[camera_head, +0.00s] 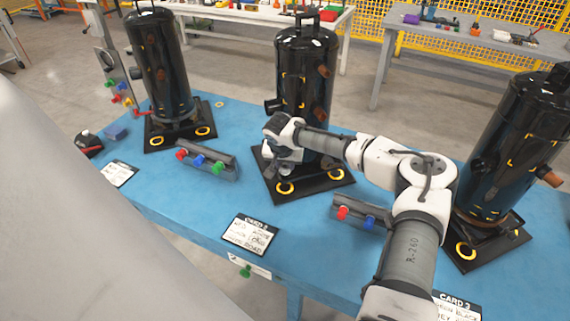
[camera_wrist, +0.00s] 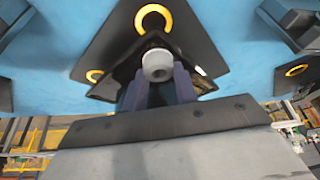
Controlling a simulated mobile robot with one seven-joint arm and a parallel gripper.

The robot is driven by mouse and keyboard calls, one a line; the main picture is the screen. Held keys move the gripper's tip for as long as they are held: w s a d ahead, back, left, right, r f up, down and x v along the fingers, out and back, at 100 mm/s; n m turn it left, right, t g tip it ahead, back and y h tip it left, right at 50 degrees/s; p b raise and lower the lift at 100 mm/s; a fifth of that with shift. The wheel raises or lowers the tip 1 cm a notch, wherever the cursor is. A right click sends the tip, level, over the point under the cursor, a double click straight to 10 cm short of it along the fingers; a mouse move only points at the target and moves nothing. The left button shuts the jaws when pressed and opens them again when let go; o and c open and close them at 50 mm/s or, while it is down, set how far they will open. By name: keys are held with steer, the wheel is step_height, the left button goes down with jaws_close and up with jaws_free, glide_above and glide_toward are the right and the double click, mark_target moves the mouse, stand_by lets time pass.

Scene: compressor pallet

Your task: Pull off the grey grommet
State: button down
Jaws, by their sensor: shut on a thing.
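My wrist hides the grommet there. I cannot tell whether the grommet is still seated on something.
A rack with red, blue and green plugs (camera_head: 208,163) stands left of the middle plate, and another rack (camera_head: 345,212) stands right under my arm. Black compressors stand left (camera_head: 160,70) and right (camera_head: 515,140). A card (camera_head: 250,235) lies at the front of the blue table (camera_head: 190,205).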

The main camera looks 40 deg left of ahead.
steer(key=shift+r+p, duration=1.2)
steer(key=shift+r, duration=0.7)
